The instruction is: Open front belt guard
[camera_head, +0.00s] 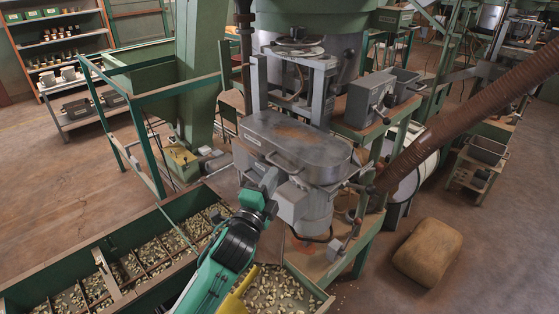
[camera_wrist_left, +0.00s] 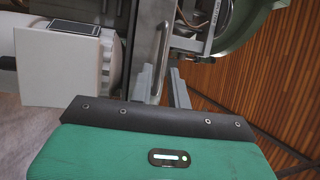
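The front belt guard (camera_head: 300,140) is the grey, rust-stained metal cover with rounded ends on the machine in the middle of the head view. A bar handle (camera_head: 284,163) sits on its front side. The guard looks closed. My left gripper (camera_head: 270,178) is just left of and below the handle, close to it. In the left wrist view a metal bar handle (camera_wrist_left: 161,60) rises just beyond the grey fingers (camera_wrist_left: 179,88). Contact and finger gap are unclear. My right gripper is not in view.
Below are green hopper trays (camera_head: 118,236) with nuts in compartments. A ribbed brown hose (camera_head: 450,120) crosses on the right, above a tan sack (camera_head: 428,252) on the floor. A grey box (camera_head: 370,97) stands right of the guard. Open floor lies at left.

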